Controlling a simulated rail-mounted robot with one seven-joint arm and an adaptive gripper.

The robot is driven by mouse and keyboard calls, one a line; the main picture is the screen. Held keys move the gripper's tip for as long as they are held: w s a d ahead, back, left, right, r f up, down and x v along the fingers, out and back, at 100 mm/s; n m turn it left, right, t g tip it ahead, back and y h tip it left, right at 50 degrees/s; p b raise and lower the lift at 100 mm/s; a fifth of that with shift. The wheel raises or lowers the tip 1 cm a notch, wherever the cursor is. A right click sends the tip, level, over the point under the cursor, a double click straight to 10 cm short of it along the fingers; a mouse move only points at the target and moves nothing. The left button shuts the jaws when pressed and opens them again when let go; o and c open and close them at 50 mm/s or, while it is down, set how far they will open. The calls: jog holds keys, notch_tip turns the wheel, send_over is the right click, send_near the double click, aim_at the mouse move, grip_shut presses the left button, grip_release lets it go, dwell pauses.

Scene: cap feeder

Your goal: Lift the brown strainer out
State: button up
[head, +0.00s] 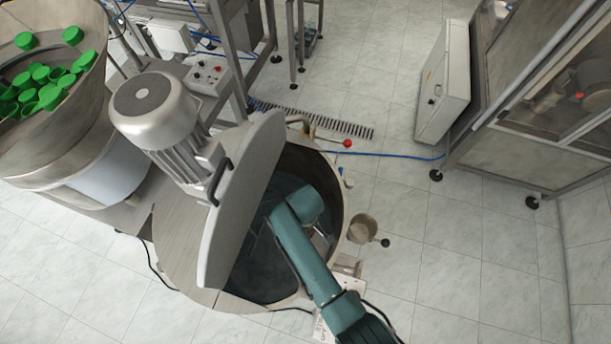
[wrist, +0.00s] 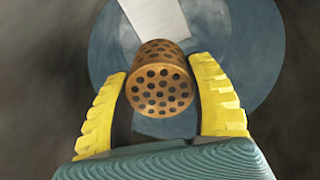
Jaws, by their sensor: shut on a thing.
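The brown strainer (wrist: 158,88), a short cylinder with many dark holes, shows in the wrist view. My gripper (wrist: 159,68) has its two yellow fingers on either side of the strainer and is shut on it. In the head view my teal arm reaches down into the open round tank (head: 334,176). The arm hides the gripper and strainer there. In the wrist view the strainer is in front of a pale flat strip (wrist: 156,18) and a blue-grey round surface (wrist: 240,55). I cannot tell whether the strainer touches either.
The tank's half lid (head: 238,205) stands tilted up beside the opening, with a grey motor (head: 155,110) to its left. A small cup with a handle (head: 362,229) is at the tank's right. A feeder bowl (head: 50,125) with green caps stands at the left.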

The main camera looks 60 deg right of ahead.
notch_tip(320, 180, up, 21)
jog(key=p, duration=1.7)
jog(key=shift+r, duration=0.1)
